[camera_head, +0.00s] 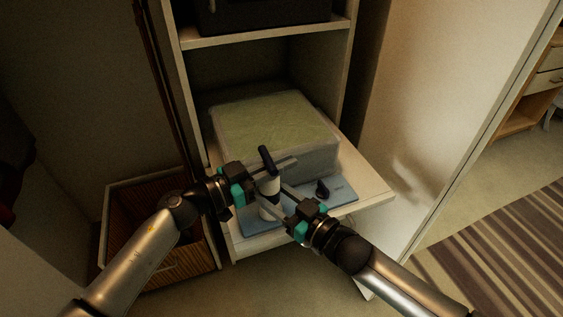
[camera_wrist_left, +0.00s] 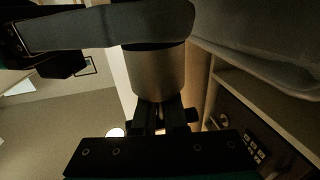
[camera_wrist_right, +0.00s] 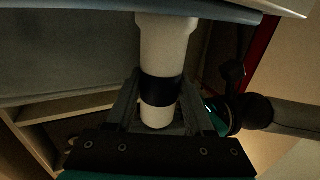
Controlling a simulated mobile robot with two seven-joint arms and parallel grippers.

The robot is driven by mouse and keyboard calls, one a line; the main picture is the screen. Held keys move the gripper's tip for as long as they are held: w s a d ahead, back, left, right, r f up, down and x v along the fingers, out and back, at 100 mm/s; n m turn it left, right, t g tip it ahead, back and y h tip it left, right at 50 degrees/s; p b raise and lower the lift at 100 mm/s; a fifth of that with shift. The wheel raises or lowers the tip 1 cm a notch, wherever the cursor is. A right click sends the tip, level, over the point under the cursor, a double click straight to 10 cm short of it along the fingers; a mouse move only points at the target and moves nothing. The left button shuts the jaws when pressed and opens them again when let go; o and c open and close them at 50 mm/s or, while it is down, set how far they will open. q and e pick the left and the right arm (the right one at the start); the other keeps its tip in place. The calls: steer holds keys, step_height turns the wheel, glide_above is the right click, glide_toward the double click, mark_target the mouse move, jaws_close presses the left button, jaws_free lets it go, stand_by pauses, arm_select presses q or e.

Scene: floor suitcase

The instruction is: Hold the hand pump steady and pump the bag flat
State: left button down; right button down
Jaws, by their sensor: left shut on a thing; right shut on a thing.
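The hand pump (camera_head: 269,188) stands upright on a blue board at the shelf's front, with a white body and a dark handle (camera_head: 267,159) on top. My left gripper (camera_head: 270,169) is shut on the pump's top, at or just under the handle. My right gripper (camera_head: 277,207) is shut around the white body lower down; the right wrist view shows its fingers either side of the body (camera_wrist_right: 160,100) near a dark band. The bag (camera_head: 268,122) is a thick, boxy, clear-wrapped block with a pale green top, just behind the pump.
An upper shelf (camera_head: 265,34) holds a dark case (camera_head: 262,12). A wooden drawer or box (camera_head: 122,222) is at left; striped rug (camera_head: 510,250) at right.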

stand_by(0.3)
arm_select(q)
steer(key=shift+a+r, duration=0.1)
steer(key=shift+r, duration=2.1)
steer(key=c, duration=1)
jaws_free()
steer(key=shift+o, duration=0.2)
steer(key=v, duration=1.2)
